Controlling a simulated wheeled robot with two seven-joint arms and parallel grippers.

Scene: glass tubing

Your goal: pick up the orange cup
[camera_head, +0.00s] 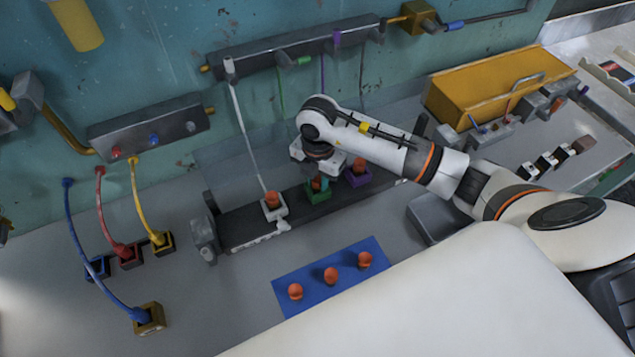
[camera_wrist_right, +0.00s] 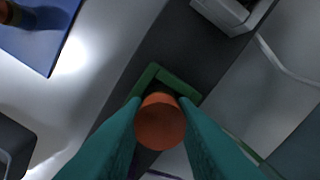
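An orange cup (camera_wrist_right: 160,122) stands in the green holder (camera_wrist_right: 152,76) on the dark strip, seen from above in the right wrist view. My right gripper (camera_wrist_right: 160,104) has one teal finger on each side of it, and both fingers appear to touch it. In the head view the right gripper (camera_head: 320,182) is low over the green holder (camera_head: 318,196) and partly hides the cup. Similar orange pieces sit in the white holder (camera_head: 274,209) and the purple holder (camera_head: 357,179). My left gripper is not in view.
A blue mat (camera_head: 310,278) with three orange pieces lies in front of the strip. Cables hang from wall manifolds; a white one (camera_head: 246,130) ends at the white holder. Several cable-end blocks stand at left. A yellow box (camera_head: 480,90) is at the back right.

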